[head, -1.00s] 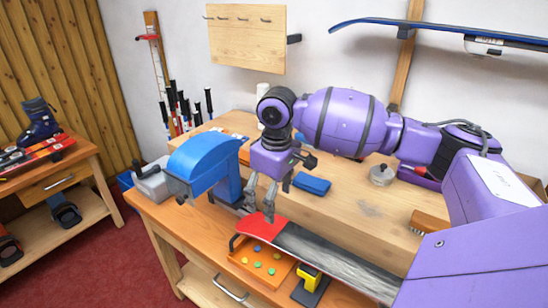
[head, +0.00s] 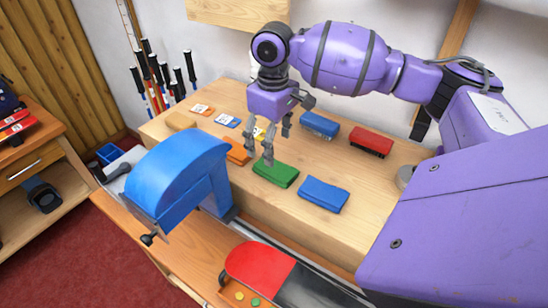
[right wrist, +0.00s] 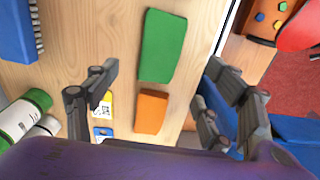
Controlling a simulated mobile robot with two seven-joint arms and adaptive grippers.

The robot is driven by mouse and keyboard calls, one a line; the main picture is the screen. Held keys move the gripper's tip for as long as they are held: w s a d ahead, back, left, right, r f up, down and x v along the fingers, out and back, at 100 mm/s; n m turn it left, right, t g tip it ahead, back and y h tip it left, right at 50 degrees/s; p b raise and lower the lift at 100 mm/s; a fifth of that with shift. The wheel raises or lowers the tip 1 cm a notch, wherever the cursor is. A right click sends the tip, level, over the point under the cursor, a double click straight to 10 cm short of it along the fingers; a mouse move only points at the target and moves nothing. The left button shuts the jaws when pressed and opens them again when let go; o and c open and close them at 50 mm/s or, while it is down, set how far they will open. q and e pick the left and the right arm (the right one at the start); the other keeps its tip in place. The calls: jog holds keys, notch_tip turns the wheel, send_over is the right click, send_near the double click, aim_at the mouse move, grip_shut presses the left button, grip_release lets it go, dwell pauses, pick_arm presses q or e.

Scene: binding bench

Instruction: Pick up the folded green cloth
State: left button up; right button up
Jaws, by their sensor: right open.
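The folded green cloth (head: 275,174) lies flat on the raised wooden shelf of the bench, between an orange folded cloth (head: 238,152) and a blue folded cloth (head: 324,194). My right gripper (head: 267,148) is above and just behind the green cloth, fingers pointing down, open and empty. In the right wrist view the green cloth (right wrist: 162,46) shows ahead of and between the spread fingers (right wrist: 158,84), with the orange cloth (right wrist: 151,112) nearer the palm. I see no contact with the green cloth. My left gripper is not in view.
A blue brush (head: 319,125) and a red brush (head: 371,141) lie behind on the shelf. A blue vise-like machine (head: 180,175) stands at the front left. A red-tipped ski or board (head: 258,268) lies in front. Small labelled packets (head: 227,120) lie at the back left.

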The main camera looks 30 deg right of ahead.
aim_at(275, 168)
jog(key=f, duration=0.7)
jog(key=shift+s+f, duration=0.3)
jog(key=c, duration=1.1)
